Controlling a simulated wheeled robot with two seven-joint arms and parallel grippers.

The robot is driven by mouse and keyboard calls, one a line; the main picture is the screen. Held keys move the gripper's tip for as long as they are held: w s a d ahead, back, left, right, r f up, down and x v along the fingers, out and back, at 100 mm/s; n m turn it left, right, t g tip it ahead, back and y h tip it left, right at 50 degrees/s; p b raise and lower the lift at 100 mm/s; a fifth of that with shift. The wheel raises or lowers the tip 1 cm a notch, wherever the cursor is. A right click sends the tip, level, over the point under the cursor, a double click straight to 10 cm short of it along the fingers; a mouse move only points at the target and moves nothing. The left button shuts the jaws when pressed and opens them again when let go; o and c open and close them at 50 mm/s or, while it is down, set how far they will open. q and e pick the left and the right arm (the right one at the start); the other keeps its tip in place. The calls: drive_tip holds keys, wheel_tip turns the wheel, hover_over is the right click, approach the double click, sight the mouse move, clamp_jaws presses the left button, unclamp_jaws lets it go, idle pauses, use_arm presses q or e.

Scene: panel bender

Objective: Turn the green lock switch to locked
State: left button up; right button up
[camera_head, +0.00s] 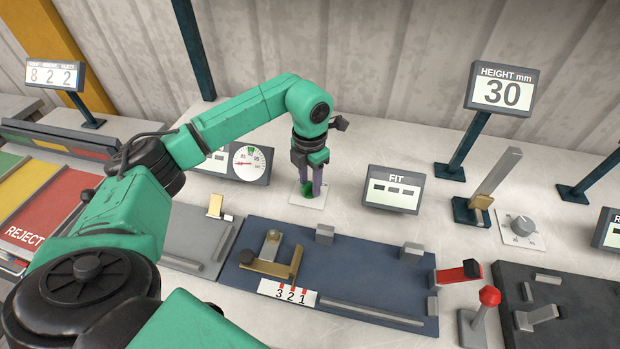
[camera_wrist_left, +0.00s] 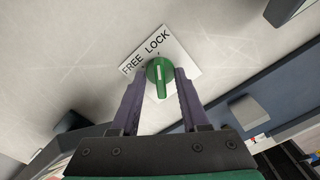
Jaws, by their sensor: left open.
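The green lock switch (camera_wrist_left: 160,76) sits on a small white plate (camera_wrist_left: 180,52) printed FREE and LOCK. Its pale mark runs roughly up and down in the left wrist view, the upper end on the side of the word LOCK; I cannot tell for sure which setting it is in. My left gripper (camera_wrist_left: 159,82) is open, with one purple finger on each side of the switch. I cannot tell whether they touch it. In the head view, the left gripper (camera_head: 311,190) points down over the switch (camera_head: 308,190). My right gripper is not in view.
A dial gauge (camera_head: 249,163) stands left of the switch and the FIT display (camera_head: 393,189) right of it. The blue bed (camera_head: 350,270) with a brass piece (camera_head: 270,266) lies in front. A grey knob (camera_head: 522,226) and a red-topped lever (camera_head: 489,297) are at the right.

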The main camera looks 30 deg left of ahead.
use_arm(q)
drive_tip(key=shift+r, duration=0.1)
drive_tip(key=shift+r, duration=0.35)
wheel_tip(320, 180, up, 9)
drive_tip(key=shift+f+b, duration=0.2)
drive_tip(key=shift+b, duration=0.7)
wheel_tip(320, 180, up, 5)
drive_tip(key=p, duration=0.1)
hover_over(310, 182)
drive_tip(key=shift+s+r, duration=0.1)
